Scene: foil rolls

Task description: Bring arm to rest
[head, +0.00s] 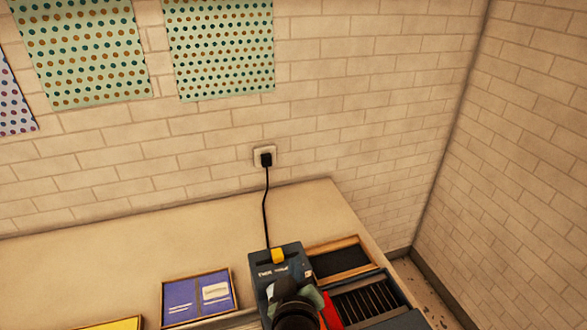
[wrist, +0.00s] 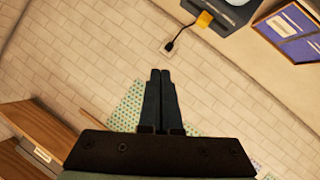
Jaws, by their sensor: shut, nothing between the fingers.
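My gripper (wrist: 160,75) shows in the wrist view with its two dark fingers side by side, shut and empty. It points at the bare brick wall, and nothing touches the fingertips. In the head view part of my arm (head: 295,308) shows at the bottom, in front of a blue-grey device; the fingers cannot be made out there. No foil rolls can be made out in either view.
The blue-grey device (head: 277,262) with a yellow tab stands on the counter (head: 120,268), its black cord running to a wall socket (head: 265,156). Beside it are a blue framed panel (head: 190,290), a dark framed tray (head: 340,262) and a slotted rack (head: 365,303). The counter's back left is clear.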

